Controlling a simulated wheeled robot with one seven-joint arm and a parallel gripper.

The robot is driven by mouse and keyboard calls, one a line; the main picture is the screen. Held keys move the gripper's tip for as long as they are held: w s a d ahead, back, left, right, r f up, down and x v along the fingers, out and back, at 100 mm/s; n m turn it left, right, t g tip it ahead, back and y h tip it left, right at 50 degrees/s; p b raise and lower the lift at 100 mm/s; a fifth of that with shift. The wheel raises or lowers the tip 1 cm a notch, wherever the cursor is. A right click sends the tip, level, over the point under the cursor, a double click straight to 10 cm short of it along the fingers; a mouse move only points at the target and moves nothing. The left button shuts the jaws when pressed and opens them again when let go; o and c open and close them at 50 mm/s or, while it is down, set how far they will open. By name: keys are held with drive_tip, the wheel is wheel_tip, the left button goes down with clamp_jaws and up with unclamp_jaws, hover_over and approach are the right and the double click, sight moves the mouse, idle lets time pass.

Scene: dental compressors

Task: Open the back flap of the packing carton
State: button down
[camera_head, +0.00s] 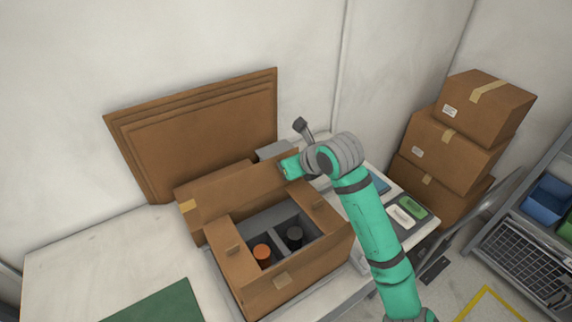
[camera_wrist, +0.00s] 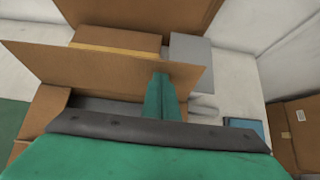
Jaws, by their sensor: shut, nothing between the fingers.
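The brown packing carton (camera_head: 300,285) stands open on the white table, with dividers and an orange-capped and a black-capped item inside. Its back flap (camera_head: 235,195) stands raised along the far side, leaning away from the opening; it also shows in the wrist view (camera_wrist: 100,75). My gripper (camera_head: 288,169) is at the right part of this flap, near its upper edge. In the wrist view my gripper's closed green fingers (camera_wrist: 160,98) overlap the flap's near face; whether they touch it I cannot tell. The fingers are shut and empty.
Flat cardboard sheets (camera_head: 200,125) lean on the wall behind the carton. A grey box (camera_head: 272,150) stands behind the flap. A green mat (camera_head: 160,303) lies at front left. Several stacked cartons (camera_head: 455,150) and a shelf rack with a blue bin (camera_head: 547,198) are at right.

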drive_tip(key=shift+r, duration=0.15)
drive_tip(key=shift+r, duration=0.7)
